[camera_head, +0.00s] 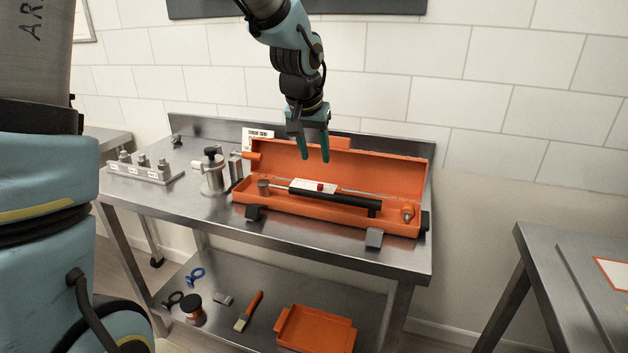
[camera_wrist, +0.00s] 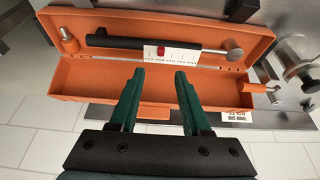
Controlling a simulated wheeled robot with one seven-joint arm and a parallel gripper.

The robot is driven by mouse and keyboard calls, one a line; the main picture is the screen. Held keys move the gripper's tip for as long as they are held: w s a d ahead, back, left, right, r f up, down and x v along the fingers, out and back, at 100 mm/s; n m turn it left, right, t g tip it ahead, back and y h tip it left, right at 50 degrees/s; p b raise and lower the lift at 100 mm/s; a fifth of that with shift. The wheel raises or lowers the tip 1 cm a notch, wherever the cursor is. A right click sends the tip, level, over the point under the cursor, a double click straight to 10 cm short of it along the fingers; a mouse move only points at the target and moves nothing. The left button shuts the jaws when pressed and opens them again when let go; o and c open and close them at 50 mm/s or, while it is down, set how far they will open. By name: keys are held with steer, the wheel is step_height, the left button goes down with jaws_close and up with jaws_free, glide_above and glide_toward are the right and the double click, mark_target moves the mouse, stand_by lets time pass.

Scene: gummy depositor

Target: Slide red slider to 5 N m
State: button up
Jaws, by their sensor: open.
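A red slider (camera_head: 320,187) sits on a white scale plate (camera_head: 306,184) on a torque wrench. The wrench, with its black handle (camera_head: 350,200), lies in an open orange case (camera_head: 393,222) on the steel table. In the wrist view the red slider (camera_wrist: 161,51) is near the handle end of the white scale (camera_wrist: 185,56); its printed marks are too small to read. My gripper (camera_head: 315,156) is open and empty, above the case in front of its raised lid. In the wrist view my gripper's fingertips (camera_wrist: 160,74) are short of the scale, with the slider between their lines.
A metal fixture with a black knob (camera_head: 212,172) and a block with several sockets (camera_head: 145,170) stand left of the case. A card (camera_head: 256,140) stands behind. The lower shelf holds an orange tray (camera_head: 316,330) and a brush (camera_head: 248,311).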

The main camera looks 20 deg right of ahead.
mark_target(320, 185)
steer(key=p+x, duration=0.1)
steer(key=x, duration=0.9)
steer(key=shift+a+f+p, duration=0.1)
steer(key=shift+f+p, duration=0.05)
steer(key=shift+p, duration=0.2)
jaws_close()
stand_by(0.9)
